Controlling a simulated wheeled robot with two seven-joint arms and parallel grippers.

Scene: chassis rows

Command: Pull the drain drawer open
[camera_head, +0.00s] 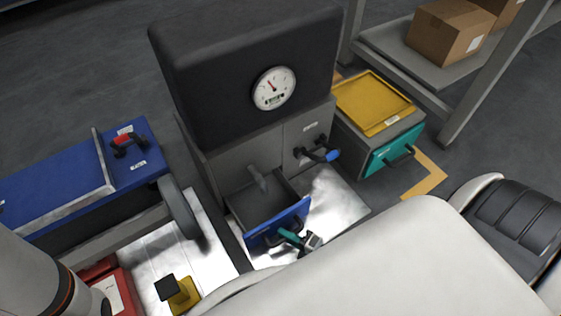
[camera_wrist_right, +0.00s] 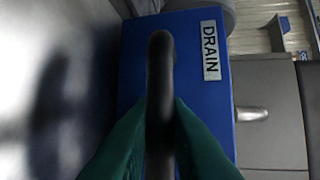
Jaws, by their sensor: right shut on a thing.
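The drain drawer has a blue front (camera_head: 281,221) and a grey tray inside, and it stands pulled out from the lower part of the grey machine (camera_head: 242,160). In the right wrist view its blue front (camera_wrist_right: 200,100) bears a white label reading DRAIN (camera_wrist_right: 210,50). A black bar handle (camera_wrist_right: 160,60) runs across this front. My right gripper (camera_head: 286,235) is at the drawer front, its teal fingers (camera_wrist_right: 160,112) on either side of the handle and shut on it. My left gripper is out of view.
A spout (camera_head: 258,180) hangs above the open drawer. A blue-handled valve (camera_head: 325,154) is beside it. A teal-fronted box with a yellow lid (camera_head: 376,102) stands right, a blue unit (camera_head: 60,195) left. Bright floor plates lie below.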

